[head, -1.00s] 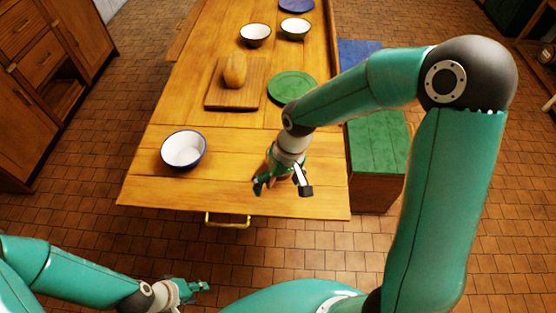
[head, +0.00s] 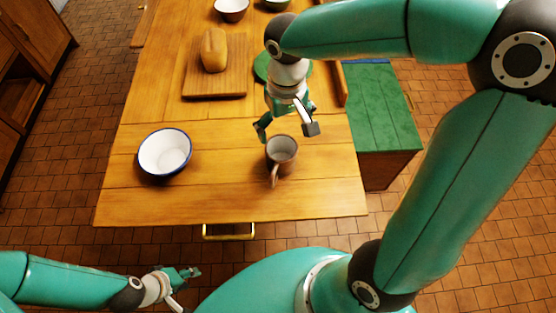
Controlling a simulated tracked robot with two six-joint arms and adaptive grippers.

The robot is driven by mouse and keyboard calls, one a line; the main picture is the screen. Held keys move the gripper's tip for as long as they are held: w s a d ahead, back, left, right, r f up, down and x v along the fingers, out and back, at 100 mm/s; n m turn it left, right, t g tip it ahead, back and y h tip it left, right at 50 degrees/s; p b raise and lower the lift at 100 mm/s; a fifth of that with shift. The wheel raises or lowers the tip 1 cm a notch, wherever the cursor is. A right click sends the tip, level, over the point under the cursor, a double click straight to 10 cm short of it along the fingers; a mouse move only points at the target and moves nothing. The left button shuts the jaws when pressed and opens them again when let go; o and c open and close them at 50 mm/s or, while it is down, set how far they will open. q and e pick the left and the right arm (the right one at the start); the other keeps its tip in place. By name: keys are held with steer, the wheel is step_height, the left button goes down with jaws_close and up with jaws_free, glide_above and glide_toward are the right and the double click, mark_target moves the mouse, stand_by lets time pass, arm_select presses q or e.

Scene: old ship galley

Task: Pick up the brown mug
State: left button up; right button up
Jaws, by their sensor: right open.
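The brown mug (head: 281,155) stands upright near the front right part of the wooden table (head: 225,200). Its handle points towards the front edge and its pale inside shows from above. My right gripper (head: 287,130) is open, just behind and above the mug, with one finger to the left and one to the right. I cannot tell whether either finger touches the mug. My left gripper (head: 188,283) is low at the front left, away from the table, and looks open and empty.
A white bowl with a blue rim (head: 165,152) stands left of the mug. Behind are a bread loaf (head: 214,50) on a cutting board (head: 236,82) and a green plate (head: 262,68), partly hidden by my arm. A green-topped bench (head: 382,110) stands at the right.

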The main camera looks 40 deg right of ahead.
glide_above(283, 150)
steer(key=s+a, duration=0.3)
steer(key=f, duration=0.9)
steer(key=shift+s+d+f, duration=0.2)
steer(key=shift+d+f, duration=0.05)
steer(key=c, duration=1.2)
steer(key=shift+r, duration=0.15)
